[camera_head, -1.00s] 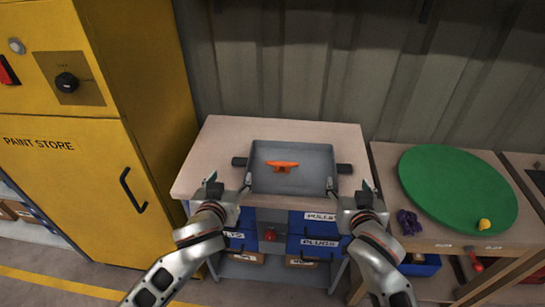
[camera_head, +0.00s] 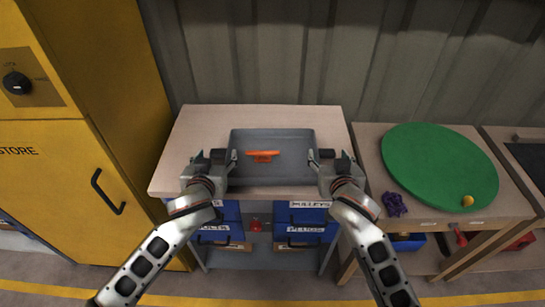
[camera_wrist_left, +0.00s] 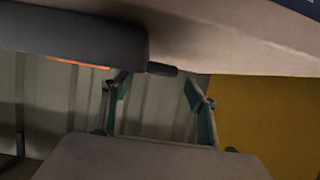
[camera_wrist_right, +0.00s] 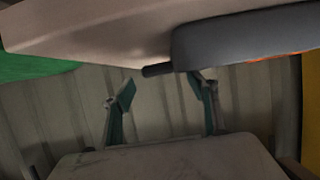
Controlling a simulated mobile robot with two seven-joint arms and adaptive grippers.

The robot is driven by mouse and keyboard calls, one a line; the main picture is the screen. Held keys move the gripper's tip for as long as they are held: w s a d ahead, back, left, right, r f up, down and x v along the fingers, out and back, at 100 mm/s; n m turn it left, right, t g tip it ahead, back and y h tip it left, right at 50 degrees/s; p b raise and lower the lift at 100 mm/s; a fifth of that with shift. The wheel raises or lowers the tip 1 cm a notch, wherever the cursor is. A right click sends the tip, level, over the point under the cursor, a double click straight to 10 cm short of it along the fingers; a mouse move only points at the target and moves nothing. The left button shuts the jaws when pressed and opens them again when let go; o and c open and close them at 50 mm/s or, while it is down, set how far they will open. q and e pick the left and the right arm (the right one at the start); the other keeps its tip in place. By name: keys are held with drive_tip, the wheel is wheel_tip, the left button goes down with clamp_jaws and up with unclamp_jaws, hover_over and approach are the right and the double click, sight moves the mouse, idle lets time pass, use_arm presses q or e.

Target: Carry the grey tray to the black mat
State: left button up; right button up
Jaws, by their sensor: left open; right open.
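The grey tray (camera_head: 272,176) sits on the pale wooden bench top in the head view, with an orange cleat (camera_head: 263,155) lying in it. It has a dark handle on each short side. My left gripper (camera_head: 213,160) is open at the left handle; in the left wrist view that handle (camera_wrist_left: 162,69) lies between the open fingertips. My right gripper (camera_head: 327,160) is open at the right handle, and the right wrist view shows that handle (camera_wrist_right: 157,70) between its fingertips. A dark flat thing (camera_head: 532,158) at the right edge may be the black mat; it is cut off.
The tray's bench (camera_head: 195,130) has blue drawers below. A yellow cabinet (camera_head: 60,190) stands left, and a corrugated wall is behind.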

sight(219, 151)
use_arm(q)
drive_tip(key=shift+x, duration=1.95)
use_arm(e)
drive_tip(key=shift+x, duration=1.95)
use_arm(q)
drive_tip(key=c, duration=1.5)
use_arm(e)
drive_tip(key=c, duration=1.5)
